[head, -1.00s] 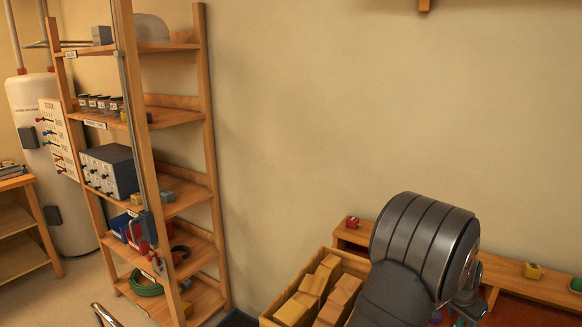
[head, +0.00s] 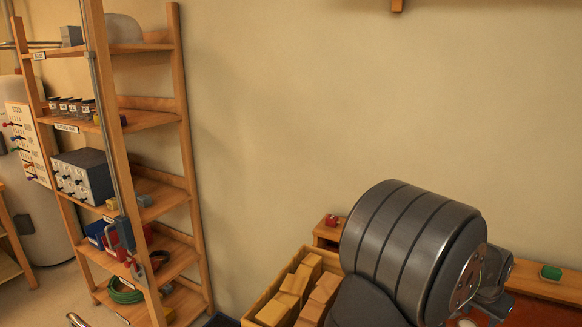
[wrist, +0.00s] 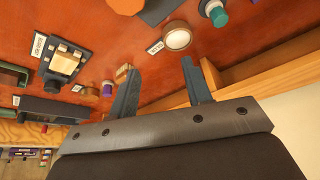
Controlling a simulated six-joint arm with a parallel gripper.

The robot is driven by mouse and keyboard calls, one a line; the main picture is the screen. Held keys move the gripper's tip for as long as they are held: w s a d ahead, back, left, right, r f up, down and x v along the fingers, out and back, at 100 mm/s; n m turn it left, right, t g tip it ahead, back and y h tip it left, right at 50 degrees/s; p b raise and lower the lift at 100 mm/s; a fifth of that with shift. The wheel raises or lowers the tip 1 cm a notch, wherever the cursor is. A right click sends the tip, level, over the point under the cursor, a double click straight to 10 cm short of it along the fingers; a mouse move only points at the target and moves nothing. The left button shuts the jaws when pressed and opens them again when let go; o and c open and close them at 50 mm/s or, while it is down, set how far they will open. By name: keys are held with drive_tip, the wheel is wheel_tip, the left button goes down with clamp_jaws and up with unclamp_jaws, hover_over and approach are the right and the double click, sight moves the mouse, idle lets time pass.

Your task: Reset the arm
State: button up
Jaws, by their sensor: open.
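My gripper (wrist: 158,90) shows in the wrist view with its two dark fingers apart and nothing between them. It hangs over a reddish-brown worktop (wrist: 120,48), with the room upside down in this view. In the head view my grey arm fills the lower right, and the gripper itself is hidden behind it or out of frame.
A wooden bin of blocks (head: 254,308) stands left of my arm. A tall wooden shelf (head: 190,150) stands further left.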

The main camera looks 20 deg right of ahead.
drive_tip(key=w+a+n+t, duration=0.1)
drive_tip(key=w+a+n, duration=0.2)
drive_tip(key=w+a, duration=0.6)
drive_tip(key=w+a+r+n+t+y, duration=0.1)
drive_tip(key=w+a+n, duration=0.2)
drive_tip(key=w+a, duration=0.6)
drive_tip(key=w+a+r+n+y, duration=0.1)
drive_tip(key=w+a+n, duration=0.2)
drive_tip(key=w+a, duration=0.6)
drive_tip(key=shift+w+r+t, duration=0.15)
drive_tip(key=shift+w+t, duration=0.05)
drive_tip(key=shift+w, duration=0.8)
drive_tip(key=shift+w+r+t, duration=0.1)
drive_tip(key=shift+w+t, duration=0.1)
drive_tip(key=shift+w, duration=0.75)
drive_tip(key=w+a+n, duration=0.1)
drive_tip(key=a, duration=0.2)
drive_tip(key=w+a+n, duration=0.1)
drive_tip(key=w+a, duration=0.1)
drive_tip(key=a, duration=0.2)
drive_tip(key=w+a+y, duration=0.1)
drive_tip(key=a, duration=0.2)
drive_tip(key=shift+w+a+f+n, duration=0.35)
drive_tip(key=shift+a+n, duration=0.05)
drive_tip(key=shift+w+a+f, duration=0.1)
drive_tip(key=shift+a, duration=0.4)
